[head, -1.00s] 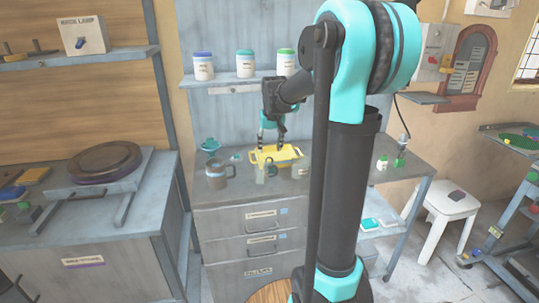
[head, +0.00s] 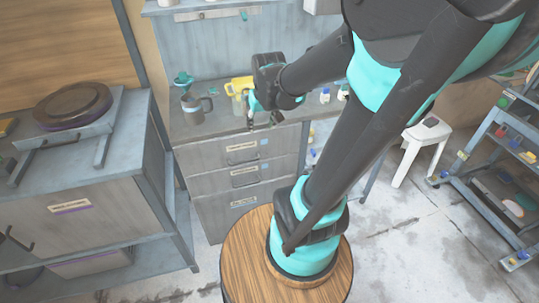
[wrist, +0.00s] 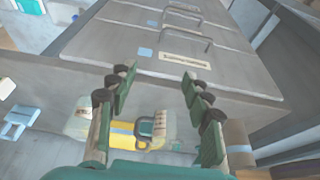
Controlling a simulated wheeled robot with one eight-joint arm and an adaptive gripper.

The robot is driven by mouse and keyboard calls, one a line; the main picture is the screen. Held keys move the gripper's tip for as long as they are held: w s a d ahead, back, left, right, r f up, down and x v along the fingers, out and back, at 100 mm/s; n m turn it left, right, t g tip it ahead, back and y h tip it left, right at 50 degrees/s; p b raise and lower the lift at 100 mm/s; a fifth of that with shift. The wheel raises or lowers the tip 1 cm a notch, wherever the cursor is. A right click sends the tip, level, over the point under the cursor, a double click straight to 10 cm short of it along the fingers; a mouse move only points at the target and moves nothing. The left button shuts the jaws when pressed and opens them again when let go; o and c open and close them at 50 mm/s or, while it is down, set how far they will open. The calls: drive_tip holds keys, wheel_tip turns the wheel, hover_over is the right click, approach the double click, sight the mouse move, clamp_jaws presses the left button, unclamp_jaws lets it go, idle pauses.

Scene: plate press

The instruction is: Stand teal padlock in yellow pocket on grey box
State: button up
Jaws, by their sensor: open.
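My gripper (head: 262,118) is open, in front of the bench's front edge by the top drawer. In the wrist view its fingers (wrist: 158,85) are apart with nothing between their tips; the drawer fronts show beyond. A yellow holder (head: 238,84) is on the bench behind my gripper and partly hidden by it. It also shows in the wrist view (wrist: 122,134), low between the fingers. A small grey-teal looped thing (wrist: 150,128), perhaps the padlock, appears against the yellow holder. I cannot tell whether it rests in a pocket. I cannot make out a separate grey box.
A dark mug (head: 195,106) stands left of the yellow holder, with a teal item (head: 183,80) behind it. Small bottles (head: 325,95) stand to the right. A white stool (head: 420,140) and a cart stand at the right.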

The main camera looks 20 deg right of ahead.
drive_tip(key=shift+o, duration=0.5)
drive_tip(key=s+f, duration=0.6)
drive_tip(key=s, duration=0.3)
drive_tip(key=shift+f, duration=0.25)
approach(246, 89)
drive_tip(key=shift+t, duration=0.3)
drive_tip(key=shift+x, duration=5.25)
drive_tip(key=shift+s+d, duration=0.1)
drive_tip(key=shift+c, duration=0.6)
clamp_jaws()
